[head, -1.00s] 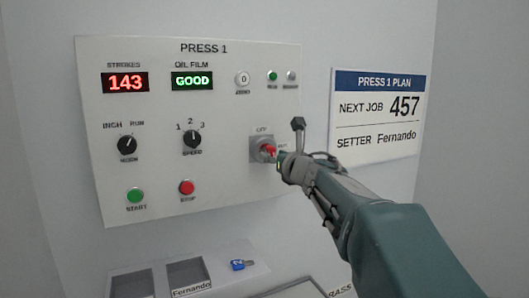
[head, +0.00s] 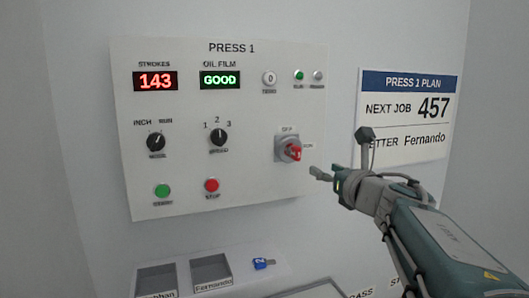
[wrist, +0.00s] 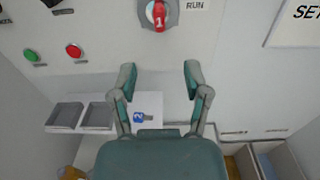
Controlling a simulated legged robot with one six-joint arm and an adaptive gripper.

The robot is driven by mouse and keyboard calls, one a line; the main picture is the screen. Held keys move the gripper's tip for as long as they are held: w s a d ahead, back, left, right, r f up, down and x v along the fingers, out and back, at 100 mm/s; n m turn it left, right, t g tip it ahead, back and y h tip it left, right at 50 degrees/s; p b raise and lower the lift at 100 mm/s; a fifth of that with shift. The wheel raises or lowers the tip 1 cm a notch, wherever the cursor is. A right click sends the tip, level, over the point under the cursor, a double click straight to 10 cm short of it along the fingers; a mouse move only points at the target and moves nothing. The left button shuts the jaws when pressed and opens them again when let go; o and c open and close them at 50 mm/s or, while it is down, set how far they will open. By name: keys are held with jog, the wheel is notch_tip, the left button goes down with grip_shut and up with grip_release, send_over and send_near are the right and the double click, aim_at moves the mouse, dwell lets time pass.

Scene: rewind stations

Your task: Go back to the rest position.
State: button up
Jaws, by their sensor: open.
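My gripper (head: 326,174) is open and empty in front of the press panel (head: 240,185), to the lower right of the red rotary switch (head: 291,151). The wrist view shows its two fingers (wrist: 158,80) spread apart, with the red switch handle (wrist: 159,15), marked 1, above and beyond them. The fingers do not touch the switch. In the head view the switch sits on a grey plate with OFF above it and a partly read label at its right.
A shelf below the panel has grey trays (head: 212,258) and a blue tag numbered 2 (head: 262,263). Bins (wrist: 275,158) stand at lower right in the wrist view. A PRESS 1 PLAN sign (head: 408,82) hangs right of the panel, partly covered by my arm.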

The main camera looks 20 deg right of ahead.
jog(key=s+a+f+n+g, duration=0.4)
jog(key=s+f+n, duration=0.3)
jog(key=n, duration=0.5)
jog(key=s+a+f+n+g, duration=0.4)
jog(key=s+a+f+n, duration=0.2)
jog(key=f+n, duration=0.4)
jog(key=s+a+f+n+g+h, duration=0.1)
jog(key=s+a+f+n+g, duration=0.3)
jog(key=s+f+n, duration=0.4)
jog(key=a+n, duration=0.1)
jog(key=n, duration=0.4)
jog(key=shift+s+a+f+n, duration=0.15)
jog(key=shift+a+n, duration=0.05)
jog(key=shift+n, duration=0.1)
